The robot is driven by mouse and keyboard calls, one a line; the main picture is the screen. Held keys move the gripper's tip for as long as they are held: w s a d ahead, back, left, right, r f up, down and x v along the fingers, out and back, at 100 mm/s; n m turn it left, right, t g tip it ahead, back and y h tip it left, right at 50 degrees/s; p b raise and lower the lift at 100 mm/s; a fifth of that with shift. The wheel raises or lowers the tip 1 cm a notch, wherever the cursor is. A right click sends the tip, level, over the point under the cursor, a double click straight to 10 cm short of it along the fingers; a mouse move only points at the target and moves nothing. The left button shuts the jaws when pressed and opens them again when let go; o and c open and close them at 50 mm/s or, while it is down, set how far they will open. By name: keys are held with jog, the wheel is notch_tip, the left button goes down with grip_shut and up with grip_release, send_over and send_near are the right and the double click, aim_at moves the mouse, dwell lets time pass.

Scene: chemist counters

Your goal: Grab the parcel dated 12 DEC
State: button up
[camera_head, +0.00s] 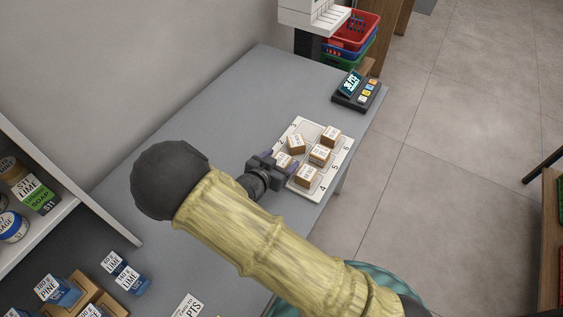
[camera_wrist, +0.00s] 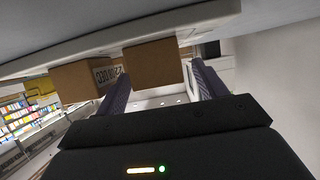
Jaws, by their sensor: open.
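Several small brown parcels with white labels stand on a white tray (camera_head: 313,134) on the grey counter. My gripper (camera_head: 279,161) is open at the tray's left edge, its purple fingers on either side of the nearest parcel (camera_head: 284,160). In the wrist view, a plain brown parcel face (camera_wrist: 153,65) shows between my open fingers (camera_wrist: 160,85); I cannot tell whether they touch it. Another parcel (camera_wrist: 82,78) stands to its left, with dark print on its side. The dates are too small or turned to read surely, so I cannot tell which parcel is dated 12 DEC.
The other parcels (camera_head: 319,154) stand close by on the tray, which has printed slot numbers. Red and blue baskets (camera_head: 352,31) are at the back. Shelved goods (camera_head: 36,189) stand at left. The grey counter (camera_head: 210,118) is clear left of the tray.

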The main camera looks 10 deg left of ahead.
aim_at(282, 159)
jog(key=shift+w+d+f, duration=0.15)
jog(key=shift+w+d, duration=0.05)
jog(key=shift+w, duration=0.2)
jog(key=c, duration=1.1)
notch_tip(282, 159, up, 10)
jog(key=shift+r+p, duration=0.1)
jog(key=shift+p, duration=0.2)
